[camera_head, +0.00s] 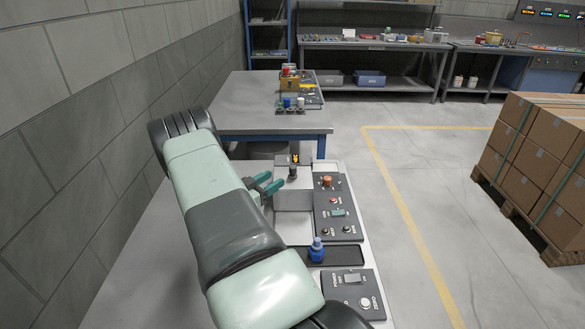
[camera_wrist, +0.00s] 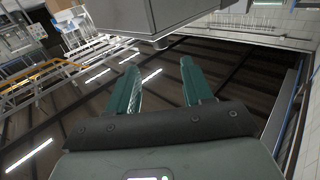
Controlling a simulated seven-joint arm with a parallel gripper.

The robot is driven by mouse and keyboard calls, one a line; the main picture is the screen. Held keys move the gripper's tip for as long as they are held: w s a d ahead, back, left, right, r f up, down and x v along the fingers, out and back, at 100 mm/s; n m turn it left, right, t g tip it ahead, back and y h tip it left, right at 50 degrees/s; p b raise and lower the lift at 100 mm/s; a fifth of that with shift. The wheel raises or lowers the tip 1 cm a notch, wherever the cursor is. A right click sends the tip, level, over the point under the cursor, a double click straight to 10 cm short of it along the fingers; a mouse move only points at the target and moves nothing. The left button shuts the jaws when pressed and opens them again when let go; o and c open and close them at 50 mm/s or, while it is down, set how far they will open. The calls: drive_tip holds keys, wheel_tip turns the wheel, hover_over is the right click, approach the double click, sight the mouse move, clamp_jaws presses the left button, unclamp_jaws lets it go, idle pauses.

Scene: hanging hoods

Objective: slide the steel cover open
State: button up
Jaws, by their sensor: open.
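The steel cover (camera_head: 293,198) looks like a pale grey box-shaped hood on the bench, left of the dark control panel. A small dark knob-like part (camera_head: 293,173) shows at its upper edge; I cannot tell whether it belongs to the cover. My gripper (camera_head: 271,182), with green fingers, is just left of the cover, open and apparently empty. In the wrist view my gripper (camera_wrist: 160,82) has its fingers spread with a gap between them. A grey box (camera_wrist: 185,18), likely the cover, is beyond the fingertips, with a small dark round part at its lower edge.
The control panel (camera_head: 337,207) with knobs and switches stands right of the cover. A blue bottle-like object (camera_head: 317,250) stands in a dark tray nearer me, and a second panel (camera_head: 352,293) lies nearer still. A wall (camera_head: 90,110) runs along the left.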

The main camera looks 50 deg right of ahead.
sight(290, 169)
drive_tip(key=d, duration=1)
drive_tip(key=shift+d, duration=0.1)
drive_tip(key=shift+c, duration=0.4)
clamp_jaws()
